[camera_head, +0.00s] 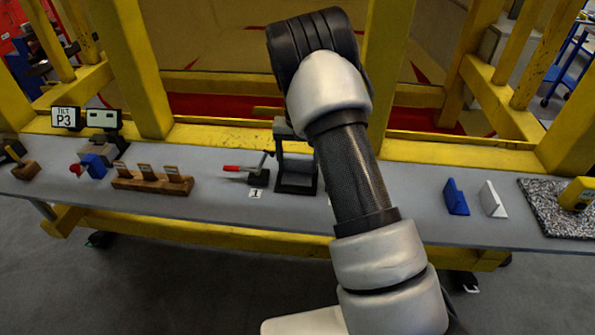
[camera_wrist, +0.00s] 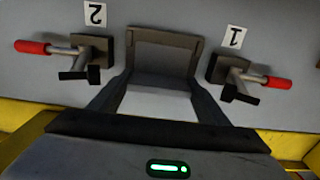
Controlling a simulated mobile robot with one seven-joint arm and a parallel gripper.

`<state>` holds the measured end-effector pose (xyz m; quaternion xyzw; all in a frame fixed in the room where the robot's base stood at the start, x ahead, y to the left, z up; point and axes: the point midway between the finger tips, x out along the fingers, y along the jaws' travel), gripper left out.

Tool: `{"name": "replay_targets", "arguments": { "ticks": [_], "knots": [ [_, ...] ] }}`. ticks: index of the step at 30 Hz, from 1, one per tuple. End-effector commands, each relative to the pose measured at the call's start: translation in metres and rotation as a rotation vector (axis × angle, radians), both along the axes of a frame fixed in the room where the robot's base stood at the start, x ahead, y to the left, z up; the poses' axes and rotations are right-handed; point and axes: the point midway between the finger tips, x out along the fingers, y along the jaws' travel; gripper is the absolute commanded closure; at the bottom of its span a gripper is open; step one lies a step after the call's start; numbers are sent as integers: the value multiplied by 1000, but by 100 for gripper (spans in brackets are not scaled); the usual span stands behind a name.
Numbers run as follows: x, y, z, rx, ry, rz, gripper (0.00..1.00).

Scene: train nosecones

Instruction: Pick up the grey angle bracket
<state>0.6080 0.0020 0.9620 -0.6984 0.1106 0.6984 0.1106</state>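A light grey, nearly white angle bracket (camera_head: 493,200) stands on the grey table at the right, just right of a blue angle bracket (camera_head: 455,197). My gripper is hidden behind my arm in the head view. In the wrist view my gripper (camera_wrist: 160,92) shows two dark fingers spread apart, with nothing clearly held between them. It points at a dark frame fixture (camera_wrist: 165,38) on the table, well left of the light bracket. The bracket does not show in the wrist view.
Red-handled clamps flank the fixture, by label 1 (camera_wrist: 233,38) and label 2 (camera_wrist: 95,13). A wooden block with slots (camera_head: 150,183) and a blue part (camera_head: 94,165) stand left. A speckled mat (camera_head: 548,210) with a yellow object (camera_head: 577,194) lies far right. Yellow posts rise behind.

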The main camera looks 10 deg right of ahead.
Motion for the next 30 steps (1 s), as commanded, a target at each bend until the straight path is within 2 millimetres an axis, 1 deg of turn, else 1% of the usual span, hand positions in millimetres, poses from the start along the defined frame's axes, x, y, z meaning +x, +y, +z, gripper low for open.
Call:
{"name": "replay_targets", "arguments": {
  "ticks": [1,3,4,11,16,20,23,30],
  "knots": [
    [0,0,0,0,0,0,42],
    [0,0,0,0,0,0,53],
    [0,0,1,0,-1,0,56],
    [0,0,1,0,-1,0,56],
    [1,0,10,0,-3,0,56],
    [1,0,27,0,-3,1,56],
    [1,0,45,1,-4,0,56],
    [1,0,95,0,-5,1,56]
  ]
}}
